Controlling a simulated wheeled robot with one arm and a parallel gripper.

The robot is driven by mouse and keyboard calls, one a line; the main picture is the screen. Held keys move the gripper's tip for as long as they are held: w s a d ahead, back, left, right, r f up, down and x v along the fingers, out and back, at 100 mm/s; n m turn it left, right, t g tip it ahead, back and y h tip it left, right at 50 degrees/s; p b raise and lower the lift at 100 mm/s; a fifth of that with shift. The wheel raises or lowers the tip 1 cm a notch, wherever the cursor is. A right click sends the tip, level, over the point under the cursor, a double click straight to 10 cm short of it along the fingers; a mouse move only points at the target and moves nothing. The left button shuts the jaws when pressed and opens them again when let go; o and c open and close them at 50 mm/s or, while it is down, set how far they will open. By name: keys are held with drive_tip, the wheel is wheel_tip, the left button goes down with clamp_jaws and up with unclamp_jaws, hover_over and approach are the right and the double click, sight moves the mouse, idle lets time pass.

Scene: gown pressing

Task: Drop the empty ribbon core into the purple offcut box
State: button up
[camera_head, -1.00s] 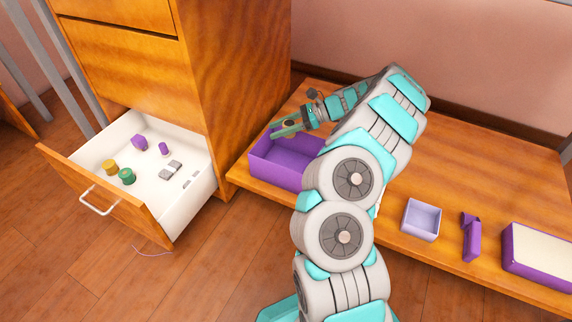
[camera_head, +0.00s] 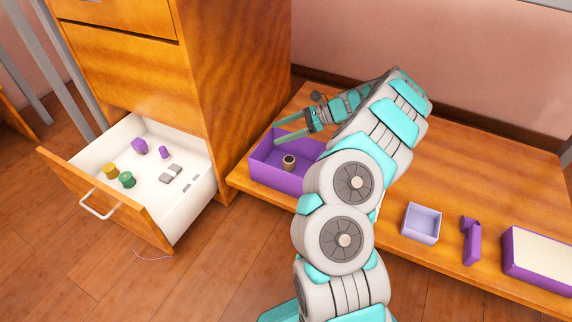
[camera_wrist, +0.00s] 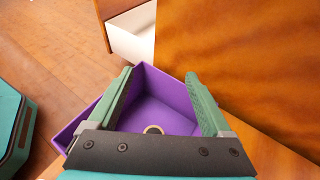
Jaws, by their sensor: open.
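The purple offcut box (camera_head: 285,178) stands at the left end of the low wooden bench. The ribbon core (camera_head: 289,161), a small brown ring-shaped spool with a dark hole, is inside the box. In the wrist view the core (camera_wrist: 153,129) shows as a pale ring at the box floor, partly hidden by my gripper's body. My gripper (camera_head: 280,137) is open and empty above the box (camera_wrist: 150,84). Its two green fingers (camera_wrist: 160,85) are spread apart, with the core below and between them. My arm hides the right part of the box in the head view.
An open white drawer (camera_head: 140,200) at the left holds several spools and small items. The wooden cabinet (camera_head: 230,90) rises close beside the box. A lilac tray (camera_head: 422,223), a purple tool (camera_head: 471,240) and a purple-sided pad (camera_head: 540,255) are on the bench to the right.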

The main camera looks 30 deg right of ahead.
drive_tip(key=v, duration=0.6)
drive_tip(key=shift+s+d+p, duration=0.15)
drive_tip(key=shift+d+p, duration=0.15)
drive_tip(key=shift+p, duration=0.1)
drive_tip(key=shift+r, duration=0.1)
